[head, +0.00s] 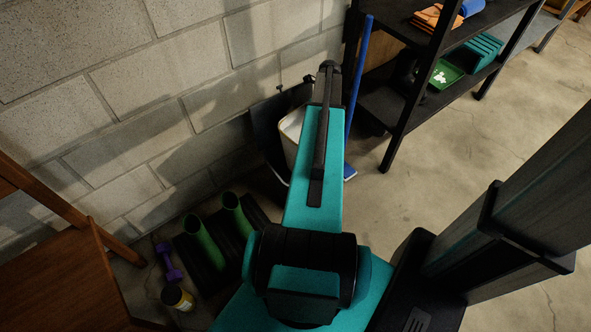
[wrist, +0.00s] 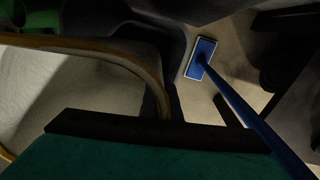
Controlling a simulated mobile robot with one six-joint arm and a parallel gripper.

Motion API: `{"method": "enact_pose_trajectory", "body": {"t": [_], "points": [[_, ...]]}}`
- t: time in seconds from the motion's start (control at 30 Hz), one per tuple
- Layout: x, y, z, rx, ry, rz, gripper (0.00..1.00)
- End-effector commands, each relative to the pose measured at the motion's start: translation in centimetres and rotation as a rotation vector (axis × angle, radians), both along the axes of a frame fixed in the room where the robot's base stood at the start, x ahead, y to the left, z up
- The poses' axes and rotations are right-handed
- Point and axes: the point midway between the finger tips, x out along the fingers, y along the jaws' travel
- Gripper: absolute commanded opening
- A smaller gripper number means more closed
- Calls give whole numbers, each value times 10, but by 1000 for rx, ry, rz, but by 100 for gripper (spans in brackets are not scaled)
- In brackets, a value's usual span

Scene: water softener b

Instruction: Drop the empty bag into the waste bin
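A pale waste bin (head: 291,128) stands against the block wall, partly hidden behind my teal arm. In the wrist view a large pale opening with a brownish curved rim (wrist: 128,53) fills the left side; it appears to be the bin's mouth. My gripper (head: 328,70) is at the far end of my arm, above or just beyond the bin; its depth is unclear. Its fingers cannot be made out, so I cannot tell whether it is open or shut. I cannot make out the empty bag in either view.
A dark shelf (head: 409,104) is further right. Green tubes (head: 204,243), a purple dumbbell (head: 168,261) and a jar (head: 177,297) are near the left. Floor at right is clear.

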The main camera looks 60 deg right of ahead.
Motion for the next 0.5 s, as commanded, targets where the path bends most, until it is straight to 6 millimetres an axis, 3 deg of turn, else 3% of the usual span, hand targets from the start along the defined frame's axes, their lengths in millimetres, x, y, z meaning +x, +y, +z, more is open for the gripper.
{"method": "enact_pose_trajectory", "body": {"t": [0.5], "points": [[1,0,-9,0,0,1,0]]}}
